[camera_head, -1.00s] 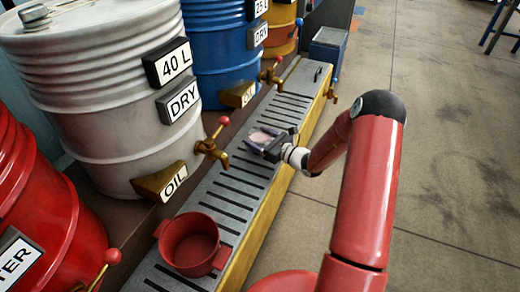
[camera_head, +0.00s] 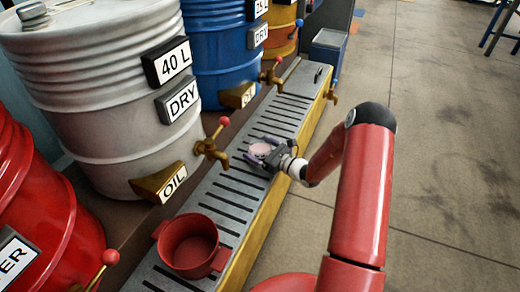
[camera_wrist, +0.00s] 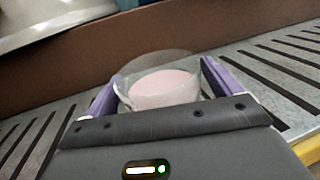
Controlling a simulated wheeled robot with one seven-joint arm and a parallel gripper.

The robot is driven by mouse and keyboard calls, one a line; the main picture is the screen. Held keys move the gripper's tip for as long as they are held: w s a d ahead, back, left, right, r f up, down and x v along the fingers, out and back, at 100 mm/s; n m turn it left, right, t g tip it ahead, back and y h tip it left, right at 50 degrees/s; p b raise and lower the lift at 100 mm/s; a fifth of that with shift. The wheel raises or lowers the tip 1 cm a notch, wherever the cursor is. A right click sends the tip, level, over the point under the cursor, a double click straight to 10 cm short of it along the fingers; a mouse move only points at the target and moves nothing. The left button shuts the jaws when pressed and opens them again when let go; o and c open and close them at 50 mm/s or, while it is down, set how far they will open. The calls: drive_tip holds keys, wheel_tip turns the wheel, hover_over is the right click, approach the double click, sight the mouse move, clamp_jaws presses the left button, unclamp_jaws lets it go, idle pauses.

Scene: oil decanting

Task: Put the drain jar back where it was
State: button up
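The drain jar, a clear jar with pale pink contents (camera_head: 261,149), stands on the slotted metal drip tray (camera_head: 234,196), to the right of the grey OIL drum's brass tap (camera_head: 211,148). It also shows between my fingers in the wrist view (camera_wrist: 162,88). My gripper (camera_head: 262,148) reaches in low from the right, with its purple fingers spread on either side of the jar. In the wrist view my gripper (camera_wrist: 160,88) looks open, with small gaps beside the jar. The jar's base is hidden behind the gripper body.
A red pot (camera_head: 189,246) stands on the near part of the tray. The grey drum (camera_head: 95,95), a blue drum (camera_head: 217,50) and a red drum (camera_head: 40,210) line the left side. A red-knobbed tap (camera_head: 272,74) overhangs the tray farther back. Open floor lies right.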

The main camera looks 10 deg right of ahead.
drive_tip(key=shift+r, duration=0.15)
drive_tip(key=v, duration=1.2)
drive_tip(key=s+a+r+n+g, duration=1.2)
drive_tip(key=a+r+n, duration=0.1)
drive_tip(key=r+n, duration=0.25)
drive_tip(key=s+d+r+n+t+h, duration=0.1)
drive_tip(key=s+r+n+h, duration=0.2)
drive_tip(key=s+n+h, duration=0.1)
drive_tip(key=s+d+r+n+t+h, duration=0.1)
drive_tip(key=s+d+r+n+h, duration=0.1)
drive_tip(key=s+r+n+h, duration=0.2)
drive_tip(key=s+d+r+n+t+h, duration=0.2)
drive_tip(key=s+r+n+h, duration=0.1)
drive_tip(key=s, duration=0.5)
drive_tip(key=shift+s+r+n+h+p, duration=0.4)
drive_tip(key=shift+r+n, duration=0.05)
drive_tip(key=shift+n, duration=0.2)
drive_tip(key=shift+r, duration=0.1)
